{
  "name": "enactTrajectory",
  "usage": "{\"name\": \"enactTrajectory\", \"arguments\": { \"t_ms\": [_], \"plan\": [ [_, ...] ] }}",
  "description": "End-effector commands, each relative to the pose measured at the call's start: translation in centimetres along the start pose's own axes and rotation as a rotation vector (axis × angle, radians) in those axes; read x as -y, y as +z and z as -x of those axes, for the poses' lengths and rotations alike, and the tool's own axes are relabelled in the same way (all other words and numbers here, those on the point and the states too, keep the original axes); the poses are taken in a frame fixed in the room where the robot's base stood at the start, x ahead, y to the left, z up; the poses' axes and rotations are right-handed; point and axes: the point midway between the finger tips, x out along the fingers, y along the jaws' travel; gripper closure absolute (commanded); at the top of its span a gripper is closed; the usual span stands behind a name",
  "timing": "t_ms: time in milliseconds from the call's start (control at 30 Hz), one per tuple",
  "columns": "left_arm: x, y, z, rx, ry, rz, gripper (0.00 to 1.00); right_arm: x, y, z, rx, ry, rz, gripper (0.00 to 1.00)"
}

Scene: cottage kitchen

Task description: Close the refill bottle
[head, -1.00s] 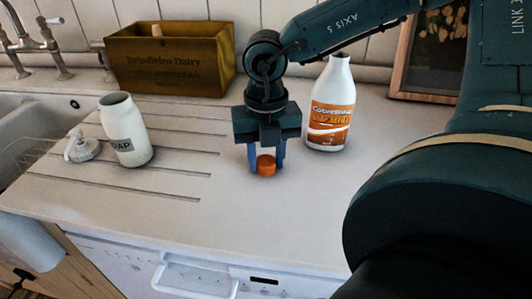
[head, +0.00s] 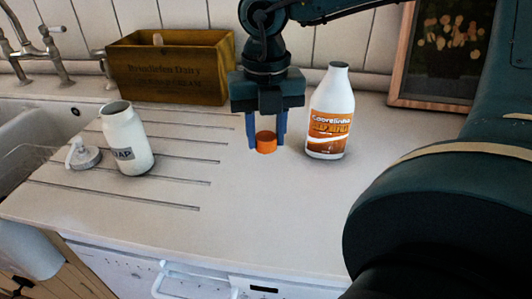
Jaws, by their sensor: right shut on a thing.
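The refill bottle (head: 330,115) stands upright on the white counter. It is white with an orange label, and its neck has no cap on it. My right gripper (head: 266,142) points down to the left of the bottle, apart from it. Its blue fingers are shut on an orange cap (head: 266,143), which appears to be a little above the counter. My left gripper is not in view.
An open white soap bottle (head: 127,139) stands on the grooved drainboard, with its pump top (head: 82,155) lying to its left. A wooden crate (head: 170,70) stands at the back, and a framed picture (head: 445,55) at the back right. The sink is at the left. The front counter is clear.

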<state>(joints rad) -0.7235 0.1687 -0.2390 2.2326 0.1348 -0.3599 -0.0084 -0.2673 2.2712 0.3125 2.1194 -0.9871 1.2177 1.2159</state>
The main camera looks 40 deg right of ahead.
Motion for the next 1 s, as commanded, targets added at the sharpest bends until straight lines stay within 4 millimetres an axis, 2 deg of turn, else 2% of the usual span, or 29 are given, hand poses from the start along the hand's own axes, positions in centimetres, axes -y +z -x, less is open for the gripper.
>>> {"name": "enactTrajectory", "arguments": {
  "t_ms": [33,100,500,733,1000],
  "plan": [
    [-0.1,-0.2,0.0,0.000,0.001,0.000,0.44,0.0,0.1,1.8,0.007,0.004,-0.002,0.87],
    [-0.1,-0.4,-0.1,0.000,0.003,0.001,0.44,-0.1,0.1,3.8,0.007,0.003,-0.001,0.87],
    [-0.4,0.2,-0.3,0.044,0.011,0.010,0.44,0.0,0.1,14.5,0.005,0.001,-0.002,0.87],
    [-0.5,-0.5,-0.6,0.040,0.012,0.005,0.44,0.0,0.1,18.5,0.002,0.000,-0.001,0.87],
    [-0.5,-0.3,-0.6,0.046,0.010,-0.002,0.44,0.0,0.0,20.3,0.000,0.000,0.000,0.87]
  ]
}}
